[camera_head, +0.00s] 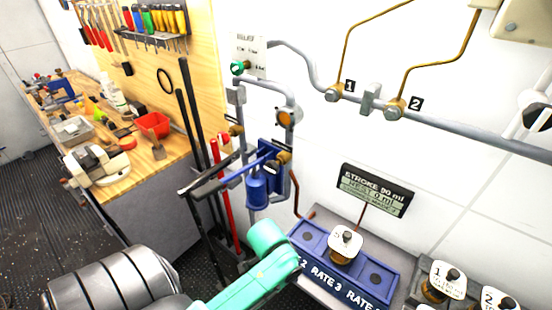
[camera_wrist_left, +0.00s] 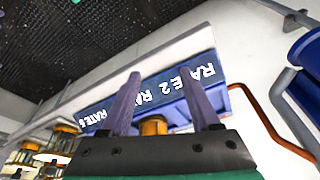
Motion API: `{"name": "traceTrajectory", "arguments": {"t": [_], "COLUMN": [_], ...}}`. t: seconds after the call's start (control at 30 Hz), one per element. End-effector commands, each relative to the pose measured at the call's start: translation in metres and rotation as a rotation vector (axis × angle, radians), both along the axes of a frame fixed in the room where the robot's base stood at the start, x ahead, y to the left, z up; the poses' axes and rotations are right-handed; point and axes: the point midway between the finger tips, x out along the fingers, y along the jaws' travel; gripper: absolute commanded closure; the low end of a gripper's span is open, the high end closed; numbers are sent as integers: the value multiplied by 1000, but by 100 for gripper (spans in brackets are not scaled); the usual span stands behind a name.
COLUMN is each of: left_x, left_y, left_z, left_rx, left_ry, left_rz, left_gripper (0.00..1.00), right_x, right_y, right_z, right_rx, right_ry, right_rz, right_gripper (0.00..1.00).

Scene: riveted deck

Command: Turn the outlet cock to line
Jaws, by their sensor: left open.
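A green knob (camera_head: 238,67), which looks like the outlet cock, sits on the wall pipework at upper centre in the head view. A small label plate (camera_head: 250,52) is beside it, its lettering too small to read. My left gripper (camera_wrist_left: 160,98) shows in the wrist view, with two purple-grey fingers spread apart. They point toward a blue tray (camera_wrist_left: 172,84) marked with RATE labels. A brass fitting (camera_wrist_left: 153,126) shows between the finger bases; I cannot tell whether it touches. In the head view my teal left arm is low centre, well below the knob, its fingers hidden. My right gripper is out of view.
A blue hand pump (camera_head: 262,180) with a dark lever stands below the knob. The blue tray (camera_head: 330,285) holds one weight (camera_head: 345,245); more weights (camera_head: 447,280) stand to its right. A gauge display (camera_head: 373,190) and pipe valves 1 (camera_head: 335,92) and 2 (camera_head: 394,109) are right.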

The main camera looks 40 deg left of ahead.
Motion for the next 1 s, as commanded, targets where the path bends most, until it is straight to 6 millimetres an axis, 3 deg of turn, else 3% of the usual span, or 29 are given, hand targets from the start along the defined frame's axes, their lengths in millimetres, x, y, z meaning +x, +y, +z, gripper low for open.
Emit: {"name": "traceTrajectory", "arguments": {"t": [0.03, 0.13, 0.23, 0.43, 0.57, 0.7, 0.8, 0.9, 1.0], "left_x": [12, 27, 46, 92, 130, 162, 164, 162, 160], "left_y": [-5, -16, -18, -1, 39, 112, 151, 171, 175], "left_z": [22, 56, 51, 67, 101, 173, 218, 242, 242], "left_rx": [10, 34, 66, 163, 246, 287, 264, 241, 231], "left_ry": [-13, -17, 4, 57, 127, 205, 218, 209, 209], "left_rz": [-74, -249, -386, -676, -869, -1026, -1085, -1116, -1127], "left_gripper": [38, 38, 38, 38, 38, 38, 38, 38, 38], "right_x": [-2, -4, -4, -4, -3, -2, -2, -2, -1], "right_y": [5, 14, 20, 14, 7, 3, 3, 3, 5], "right_z": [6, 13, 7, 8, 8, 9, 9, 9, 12], "right_rx": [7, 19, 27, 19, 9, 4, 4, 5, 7], "right_ry": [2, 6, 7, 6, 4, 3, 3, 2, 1], "right_rz": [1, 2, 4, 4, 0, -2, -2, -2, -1], "right_gripper": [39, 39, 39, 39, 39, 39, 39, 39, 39]}}
